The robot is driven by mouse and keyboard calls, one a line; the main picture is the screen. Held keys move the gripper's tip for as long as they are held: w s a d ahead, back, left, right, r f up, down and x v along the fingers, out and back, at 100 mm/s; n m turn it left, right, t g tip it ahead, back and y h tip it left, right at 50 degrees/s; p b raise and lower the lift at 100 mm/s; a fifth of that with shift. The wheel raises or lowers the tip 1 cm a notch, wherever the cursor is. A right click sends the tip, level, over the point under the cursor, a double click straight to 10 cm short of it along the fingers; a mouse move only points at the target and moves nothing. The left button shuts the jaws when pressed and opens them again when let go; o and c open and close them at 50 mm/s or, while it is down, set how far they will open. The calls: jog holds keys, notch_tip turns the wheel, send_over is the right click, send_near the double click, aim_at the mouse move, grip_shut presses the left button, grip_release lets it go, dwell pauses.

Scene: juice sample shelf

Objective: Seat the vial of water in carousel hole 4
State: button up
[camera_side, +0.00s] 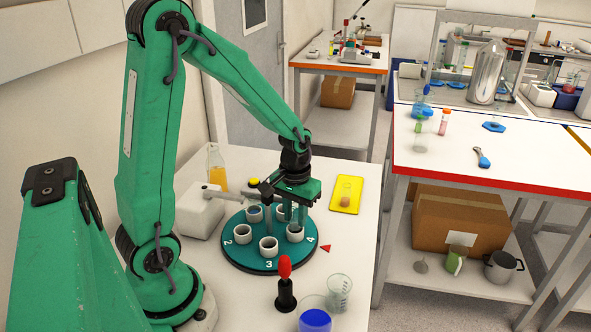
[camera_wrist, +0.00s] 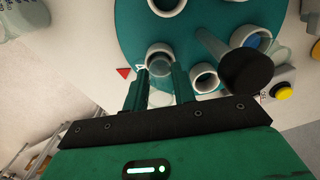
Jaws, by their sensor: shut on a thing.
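The carousel (camera_side: 262,262) is a dark teal disc with white ring-shaped holes and painted numbers. Hole 4 (camera_side: 295,235) is the white ring beside the number 4, near a red triangle; in the wrist view it is the ring (camera_wrist: 160,50) just beyond my fingertips. My gripper (camera_side: 295,217) points down over hole 4. In the wrist view my gripper (camera_wrist: 160,85) is shut on a clear, faint vial (camera_wrist: 159,97) between its fingers. The vial's lower end is hard to make out, and I cannot tell whether it is inside the ring.
A post rises at the carousel's centre. A white box (camera_side: 200,212) stands left of it, with an orange juice bottle (camera_side: 216,168) behind. A yellow tray (camera_side: 345,207) lies right. A red-topped black tool (camera_side: 286,290) and a beaker (camera_side: 340,292) stand in front.

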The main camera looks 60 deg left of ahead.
aim_at(295, 206)
jog(key=shift+r, duration=0.25)
jog(key=o, duration=1.1)
jog(key=shift+c, duration=0.2)
jog(key=shift+r, duration=0.15)
jog(key=shift+r, duration=3.75)
jog(key=s+d+r+m+t, duration=0.5)
jog(key=s+d+r, duration=0.2)
jog(key=s+r, duration=0.2)
jog(key=shift+s+r+m+t, duration=0.3)
jog(key=shift+s+r, duration=0.05)
jog(key=shift+s, duration=0.1)
